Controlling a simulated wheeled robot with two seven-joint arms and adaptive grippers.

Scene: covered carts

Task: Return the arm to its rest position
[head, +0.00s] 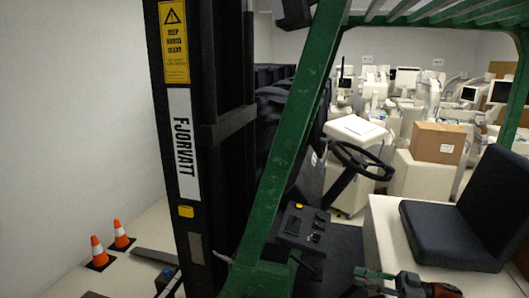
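My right gripper (362,279) is at the bottom edge of the head view, right of centre, pointing left. Its two greenish fingers look apart, and I see nothing between them. It is in front of the forklift's seat base (385,235) and over the dark cab floor, below the steering wheel (361,162). Part of it is cut off by the frame's lower edge. My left gripper cannot be made out.
The forklift's dark mast (232,180) and green post (283,150) stand close in front. A lever console (301,232) and black seat (455,225) flank the gripper. Two traffic cones (98,252) stand left. Covered carts and a cardboard box (437,142) fill the back.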

